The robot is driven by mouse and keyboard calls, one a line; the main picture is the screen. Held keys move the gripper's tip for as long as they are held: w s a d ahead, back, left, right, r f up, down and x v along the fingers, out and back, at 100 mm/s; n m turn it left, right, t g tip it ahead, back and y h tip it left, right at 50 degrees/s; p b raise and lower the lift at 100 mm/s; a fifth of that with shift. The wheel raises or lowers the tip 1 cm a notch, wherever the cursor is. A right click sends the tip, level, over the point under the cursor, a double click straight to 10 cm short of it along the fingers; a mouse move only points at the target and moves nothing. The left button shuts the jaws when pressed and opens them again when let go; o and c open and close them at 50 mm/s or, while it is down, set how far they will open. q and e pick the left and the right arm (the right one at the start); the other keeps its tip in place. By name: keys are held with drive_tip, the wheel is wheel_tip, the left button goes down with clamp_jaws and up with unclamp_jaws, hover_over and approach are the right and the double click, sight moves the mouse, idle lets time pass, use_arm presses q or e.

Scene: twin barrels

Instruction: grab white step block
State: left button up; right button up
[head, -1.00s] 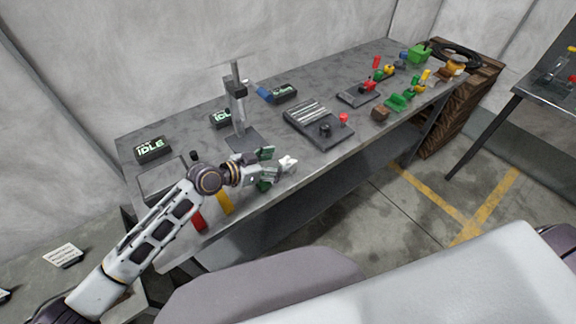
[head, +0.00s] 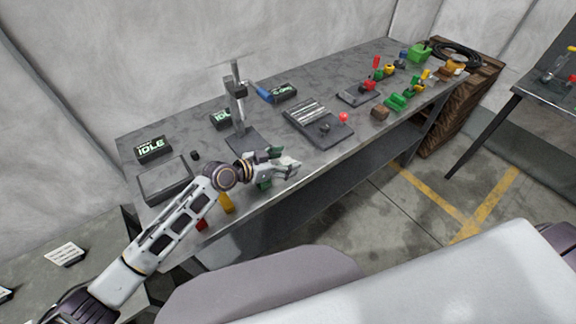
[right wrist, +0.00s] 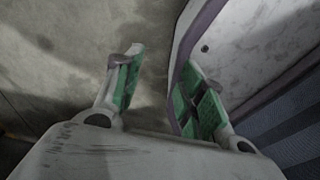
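The white step block (head: 291,166) is at the front edge of the grey workbench, partly hidden by my left gripper (head: 280,161). My left gripper is close against the block in the head view, with one green-padded finger showing on its far side. The fingers look apart; whether they touch the block is not clear. My right gripper (right wrist: 155,90) shows only in the right wrist view. Its green-padded fingers are apart with nothing between them.
Along the bench's front edge (head: 320,187) are a green block (head: 264,184), a yellow block (head: 227,203) and a red block (head: 202,224), close to my left arm. A press-like stand (head: 238,105) and a black panel with a red knob (head: 318,124) stand behind.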

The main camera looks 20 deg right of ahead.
use_arm(q)
drive_tip(key=c, duration=1.2)
drive_tip(key=shift+c, duration=0.8)
drive_tip(key=shift+r, duration=0.8)
wheel_tip(320, 180, up, 8)
drive_tip(key=shift+r, duration=0.25)
use_arm(e)
drive_tip(key=shift+w+a, duration=0.35)
drive_tip(key=shift+w, duration=0.3)
